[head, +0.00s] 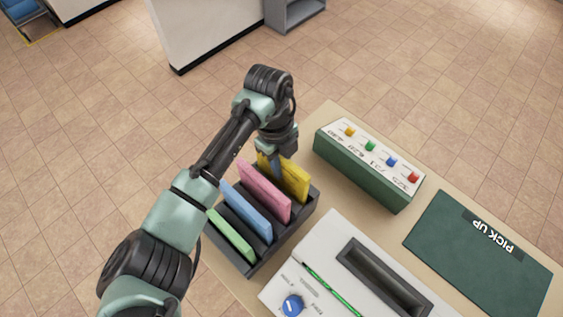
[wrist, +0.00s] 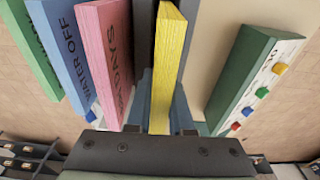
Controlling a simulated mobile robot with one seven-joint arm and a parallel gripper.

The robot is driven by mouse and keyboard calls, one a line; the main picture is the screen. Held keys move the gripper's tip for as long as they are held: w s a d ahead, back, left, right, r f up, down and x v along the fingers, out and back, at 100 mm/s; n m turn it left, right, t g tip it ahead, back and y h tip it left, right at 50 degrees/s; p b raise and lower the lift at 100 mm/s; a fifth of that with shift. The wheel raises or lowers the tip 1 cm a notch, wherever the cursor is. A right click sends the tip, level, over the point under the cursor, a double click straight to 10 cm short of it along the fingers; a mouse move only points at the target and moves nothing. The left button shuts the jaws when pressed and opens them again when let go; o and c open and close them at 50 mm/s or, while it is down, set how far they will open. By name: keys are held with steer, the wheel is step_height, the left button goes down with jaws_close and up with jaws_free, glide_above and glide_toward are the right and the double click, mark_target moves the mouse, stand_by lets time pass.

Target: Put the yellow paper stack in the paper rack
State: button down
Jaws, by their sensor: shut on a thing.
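The yellow paper stack (head: 294,181) stands upright at the far end of the dark paper rack (head: 287,234), beside the pink stack. Its lower part is hidden behind the rack's wall, so I cannot tell whether it rests on the bottom. My gripper (head: 277,170) reaches down from above and is shut on the yellow stack. In the wrist view the yellow stack (wrist: 170,55) runs between the two blue-grey fingers (wrist: 161,105).
Pink (head: 264,192), blue (head: 247,211) and green (head: 231,236) stacks fill the rack's other slots. A green box with coloured buttons (head: 370,163) stands right of the rack. A white machine with a blue knob (head: 325,262) and a green PICK UP mat (head: 478,255) share the table.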

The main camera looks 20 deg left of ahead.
mark_target(282, 158)
steer(key=c, duration=0.7)
jaws_free()
step_height(282, 158, up, 7)
steer(key=p, duration=0.6)
steer(key=shift+r, duration=0.1)
